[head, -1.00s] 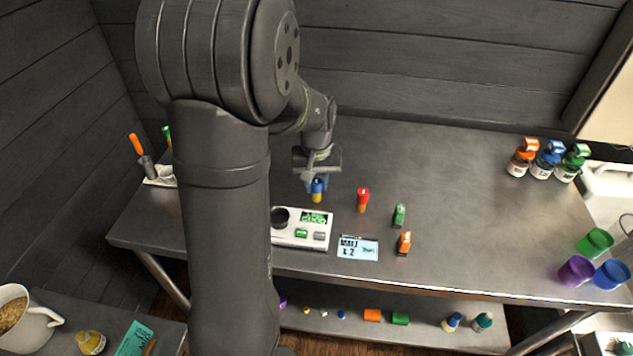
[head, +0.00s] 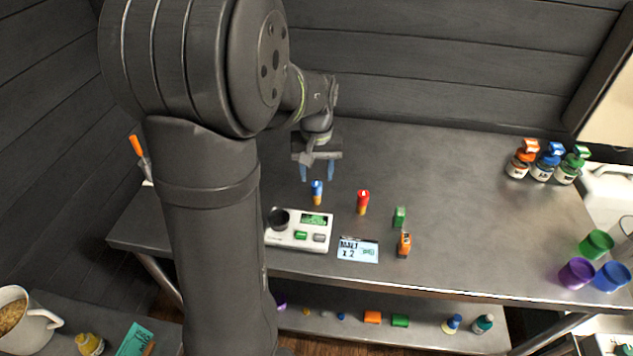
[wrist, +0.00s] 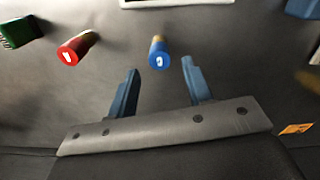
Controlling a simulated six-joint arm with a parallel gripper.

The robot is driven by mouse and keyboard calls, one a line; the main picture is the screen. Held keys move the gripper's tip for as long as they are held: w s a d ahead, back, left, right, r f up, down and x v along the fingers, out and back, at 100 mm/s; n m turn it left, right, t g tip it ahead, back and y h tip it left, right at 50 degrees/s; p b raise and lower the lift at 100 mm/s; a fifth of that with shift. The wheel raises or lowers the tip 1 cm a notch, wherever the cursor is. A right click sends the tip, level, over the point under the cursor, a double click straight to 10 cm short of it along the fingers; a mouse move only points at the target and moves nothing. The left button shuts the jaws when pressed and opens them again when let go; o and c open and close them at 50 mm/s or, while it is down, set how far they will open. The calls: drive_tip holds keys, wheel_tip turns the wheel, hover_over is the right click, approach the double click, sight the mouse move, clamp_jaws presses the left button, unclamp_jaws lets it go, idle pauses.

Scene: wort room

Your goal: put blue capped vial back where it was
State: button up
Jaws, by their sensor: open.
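The blue capped vial (head: 317,193) stands upright on the grey table just behind the white scale. It has a yellowish lower part. My gripper (head: 317,172) is open and empty, above and behind the vial, with its blue fingers pointing down. In the wrist view the vial's blue cap (wrist: 160,60) shows beyond and between the open fingers (wrist: 161,88), not touching either one. A red capped vial (head: 363,202) stands to its right, and its cap also shows in the wrist view (wrist: 68,56).
The white scale (head: 299,230) with a dark pan and a label card (head: 358,250) lie in front. Several dropper bottles (head: 546,163) and cups (head: 577,273) are far right. The table's middle back is clear.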

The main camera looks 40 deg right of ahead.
sight(316, 183)
wheel_tip(316, 183, up, 7)
drive_tip(key=shift+r, duration=0.15)
idle(0.4)
drive_tip(key=shift+f, duration=4.15)
